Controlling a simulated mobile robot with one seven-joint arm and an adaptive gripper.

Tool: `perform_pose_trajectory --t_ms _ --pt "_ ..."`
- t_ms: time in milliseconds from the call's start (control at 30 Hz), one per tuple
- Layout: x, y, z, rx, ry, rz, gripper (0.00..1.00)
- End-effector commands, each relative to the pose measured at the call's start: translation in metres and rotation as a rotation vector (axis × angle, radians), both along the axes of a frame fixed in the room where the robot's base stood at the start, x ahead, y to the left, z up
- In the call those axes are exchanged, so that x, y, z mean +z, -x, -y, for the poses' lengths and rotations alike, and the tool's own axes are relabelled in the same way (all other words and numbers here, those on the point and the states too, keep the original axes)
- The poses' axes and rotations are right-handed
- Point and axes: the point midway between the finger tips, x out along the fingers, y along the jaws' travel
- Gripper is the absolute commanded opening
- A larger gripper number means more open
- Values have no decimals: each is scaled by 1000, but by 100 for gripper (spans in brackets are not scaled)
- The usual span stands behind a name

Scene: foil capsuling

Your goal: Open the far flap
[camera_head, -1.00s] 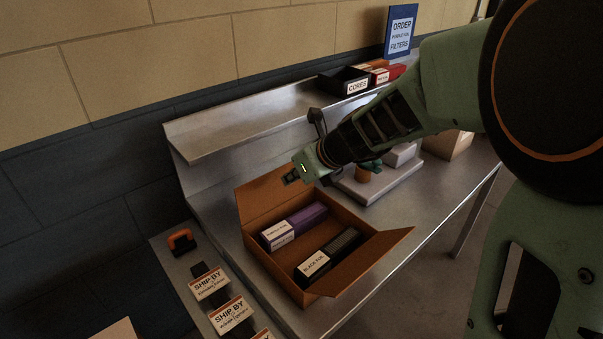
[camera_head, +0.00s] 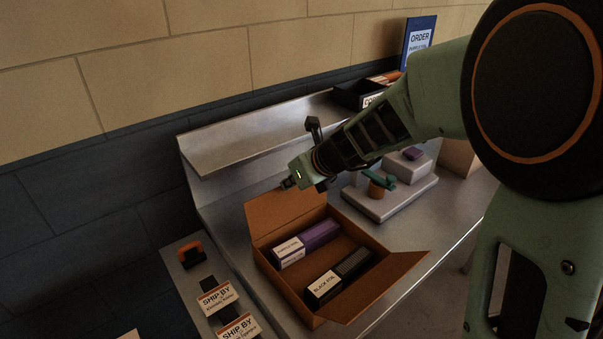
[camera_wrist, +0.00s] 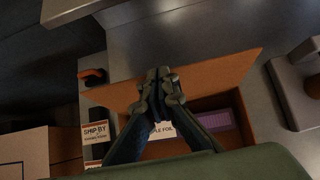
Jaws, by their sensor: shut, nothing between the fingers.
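The orange-brown box (camera_head: 292,291) stands on the metal bench, open at the top. Its far flap (camera_head: 284,214) stands up along the back edge and shows as a brown panel in the wrist view (camera_wrist: 222,73). The near flap (camera_head: 385,284) is folded outward. My gripper (camera_head: 287,184) is shut and empty at the top edge of the far flap. In the wrist view its fingertips (camera_wrist: 159,74) overlap the flap; I cannot tell whether they touch it. A purple foil carton (camera_head: 307,241) and a black foil carton (camera_head: 341,277) lie inside the box.
A raised metal shelf (camera_head: 255,133) runs behind the box. A grey device (camera_head: 390,200) stands right of it. SHIP BY cards (camera_head: 217,299) and an orange-and-black tool (camera_head: 191,254) lie to the left. A black bin (camera_head: 358,95) sits on the shelf.

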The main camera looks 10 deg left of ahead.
Motion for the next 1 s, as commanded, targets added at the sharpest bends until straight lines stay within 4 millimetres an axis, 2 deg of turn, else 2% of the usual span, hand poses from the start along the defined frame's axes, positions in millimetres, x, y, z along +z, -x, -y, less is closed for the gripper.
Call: perform_pose_trajectory --t_ms 133,300,700,1000 --pt "3 -12 -13 -1 0 -1 0" --pt "0 -17 -19 0 0 0 0" --pt "-2 -17 -19 0 0 0 0" --pt "-5 -9 -10 0 -1 1 0"
